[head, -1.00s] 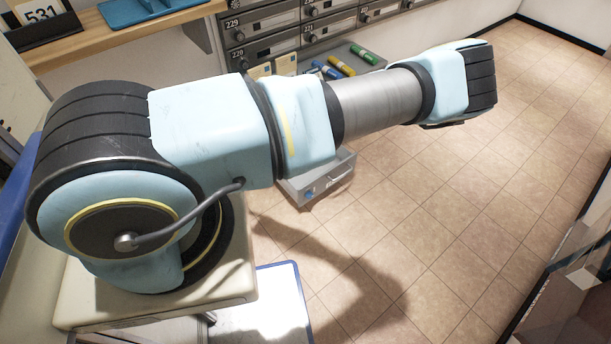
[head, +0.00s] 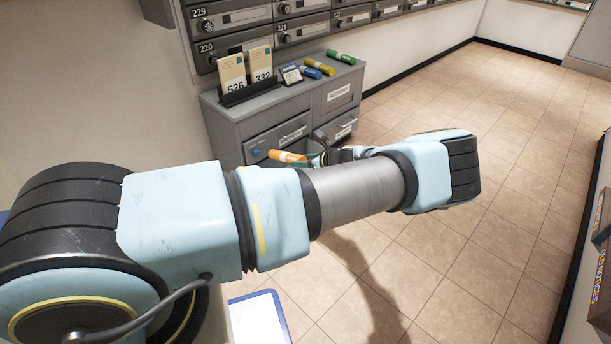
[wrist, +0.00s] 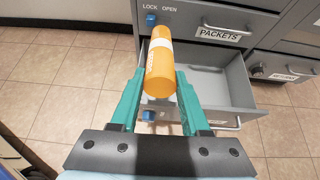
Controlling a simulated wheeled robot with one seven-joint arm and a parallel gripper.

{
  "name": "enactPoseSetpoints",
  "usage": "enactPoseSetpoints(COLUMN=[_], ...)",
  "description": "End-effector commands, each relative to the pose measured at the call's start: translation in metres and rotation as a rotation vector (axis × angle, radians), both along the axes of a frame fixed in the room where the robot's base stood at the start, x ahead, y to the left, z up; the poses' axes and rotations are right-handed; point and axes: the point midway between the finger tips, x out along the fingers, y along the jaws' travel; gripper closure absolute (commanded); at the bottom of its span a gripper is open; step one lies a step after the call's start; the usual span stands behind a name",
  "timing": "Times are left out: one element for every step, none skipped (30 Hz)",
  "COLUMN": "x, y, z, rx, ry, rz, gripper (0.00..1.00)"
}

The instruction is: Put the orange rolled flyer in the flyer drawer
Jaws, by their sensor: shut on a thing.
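The orange rolled flyer (wrist: 161,65) has a pale band and is gripped between the teal fingers of my gripper (wrist: 160,80). In the wrist view it overlaps the left part of an open grey drawer (wrist: 215,85), whose visible inside is empty. The flyer's height above the drawer is hard to tell. In the head view the flyer (head: 288,156) shows in front of the cabinet, with my gripper (head: 320,158) just right of it. My arm hides most of the open drawer there, and its label is out of sight.
The grey cabinet (head: 228,133) has a shut PACKETS drawer (wrist: 222,33) above the open one. Blue, yellow and green rolls (head: 327,67) and a card holder (head: 250,92) sit on top. Mailboxes (head: 240,20) line the wall behind.

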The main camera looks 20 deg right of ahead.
Motion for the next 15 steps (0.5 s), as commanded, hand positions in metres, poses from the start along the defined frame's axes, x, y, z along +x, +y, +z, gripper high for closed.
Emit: enactPoseSetpoints(x=[-0.001,-0.001,-0.001,-0.001,0.000,0.001,0.002,0.004,0.006,0.008,0.010,0.013,0.015,0.017,0.020], y=[-0.006,-0.008,-0.010,-0.010,-0.010,-0.010,-0.009,-0.009,-0.008,-0.007,-0.006,-0.005,-0.003,-0.002,-0.001], z=[-0.008,-0.009,-0.010,-0.011,-0.012,-0.014,-0.015,-0.017,-0.019,-0.022,-0.024,-0.028,-0.030,-0.033,-0.036], rx=[-0.004,-0.005,-0.005,-0.006,-0.006,-0.006,-0.006,-0.006,-0.006,-0.006,-0.006,-0.005,-0.006,-0.006,-0.007], ry=[0.004,0.005,0.008,0.010,0.009,0.009,0.009,0.009,0.009,0.009,0.009,0.009,0.009,0.009,0.009], rz=[-0.009,-0.013,-0.016,-0.017,-0.018,-0.018,-0.018,-0.018,-0.018,-0.018,-0.018,-0.018,-0.018,-0.018,-0.017], gripper=[1.00,1.00,1.00,1.00,1.00,1.00,1.00,1.00,1.00,1.00,1.00,1.00,1.00,1.00,1.00])
